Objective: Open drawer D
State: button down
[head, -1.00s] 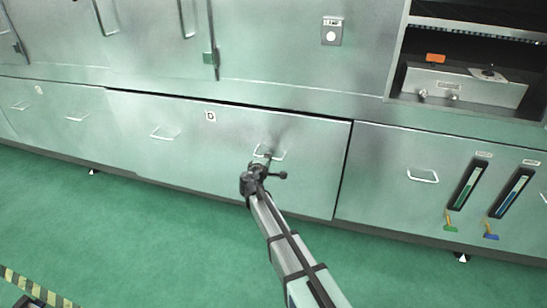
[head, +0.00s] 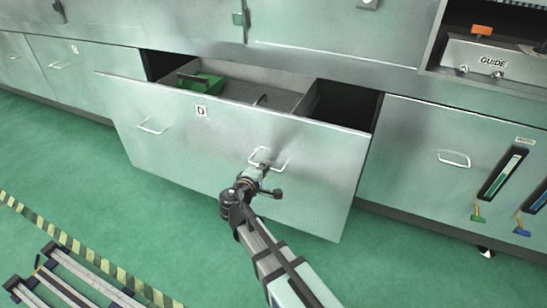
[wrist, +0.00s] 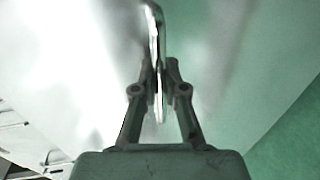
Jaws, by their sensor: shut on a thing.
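Drawer D (head: 215,140) is a wide metal drawer with a "D" label (head: 201,111) on its front. It stands pulled well out from the cabinet, so its inside shows from above. It has two handles, a left handle (head: 152,126) and a right handle (head: 283,163). My gripper (head: 261,160) is at the right handle. In the wrist view my gripper (wrist: 159,85) is shut on that handle (wrist: 155,30), which runs between the two fingers. Inside the drawer a green object (head: 205,84) lies at the left, and a divider splits the space.
Cabinet doors stand above the drawer. To the right is another closed drawer front (head: 425,150) with a handle and gauge strips. Yellow-black floor tape (head: 85,250) and rails (head: 70,285) lie at lower left.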

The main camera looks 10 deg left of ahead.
jog(key=shift+f+v, duration=0.2)
jog(key=shift+v, duration=0.75)
jog(key=shift+f+v, duration=0.2)
jog(key=shift+v, duration=0.75)
jog(key=c, duration=1.2)
grip_release()
jog(key=v, duration=1.2)
